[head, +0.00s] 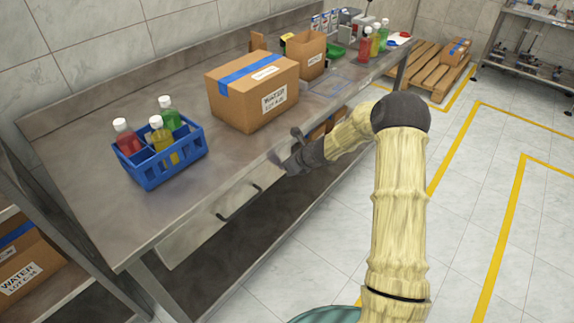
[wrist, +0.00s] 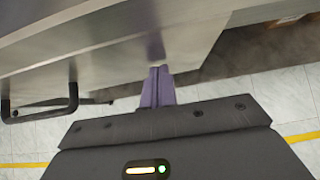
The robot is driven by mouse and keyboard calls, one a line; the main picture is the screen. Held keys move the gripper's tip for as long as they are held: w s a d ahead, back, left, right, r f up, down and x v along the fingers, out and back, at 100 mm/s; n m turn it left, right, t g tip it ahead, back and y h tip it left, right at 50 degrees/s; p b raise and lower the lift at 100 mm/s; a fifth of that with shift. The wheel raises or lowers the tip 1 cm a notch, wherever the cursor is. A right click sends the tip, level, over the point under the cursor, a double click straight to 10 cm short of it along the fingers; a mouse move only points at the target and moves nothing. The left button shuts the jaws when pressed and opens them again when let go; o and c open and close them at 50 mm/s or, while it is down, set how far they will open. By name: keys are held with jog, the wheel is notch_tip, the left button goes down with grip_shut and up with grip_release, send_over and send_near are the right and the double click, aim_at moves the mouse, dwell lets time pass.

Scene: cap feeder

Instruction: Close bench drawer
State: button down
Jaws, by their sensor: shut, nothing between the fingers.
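The bench drawer is a grey front panel (head: 200,222) under the worktop edge, with a black bar handle (head: 239,203). In the head view I cannot tell how far it stands out. My gripper (head: 280,160) is at the bench's front edge, near the panel's right end and away from the handle. In the wrist view the purple fingers (wrist: 158,72) are shut together and empty. Their tips are at or close to the grey panel (wrist: 120,62), to the right of the handle (wrist: 42,108). I cannot tell whether they touch it.
On the worktop (head: 75,185) stand a blue bottle crate (head: 160,165), a taped water carton (head: 250,90) and an open carton (head: 306,55). A lower shelf (head: 230,255) runs beneath the drawer. The tiled floor (head: 465,190) to the right is clear.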

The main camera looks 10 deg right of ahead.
jog(key=shift+w+a+r, duration=0.2)
jog(key=shift+a+r, duration=0.1)
jog(key=shift+a, duration=0.05)
jog(key=s+d+r, duration=0.6)
jog(key=s+d, duration=0.2)
jog(key=shift+s+d+r, duration=0.15)
jog(key=shift+s+r, duration=0.1)
jog(key=s+a+r+n+g+h, duration=0.1)
jog(key=s+r+n+g+h, duration=0.15)
jog(key=s+n, duration=1.05)
jog(key=s+r+n+g+h, duration=0.2)
jog(key=s+r+n+h, duration=0.2)
jog(key=s+n, duration=0.95)
notch_tip(320, 180, up, 17)
jog(key=p, duration=1.7)
jog(key=shift+n, duration=0.35)
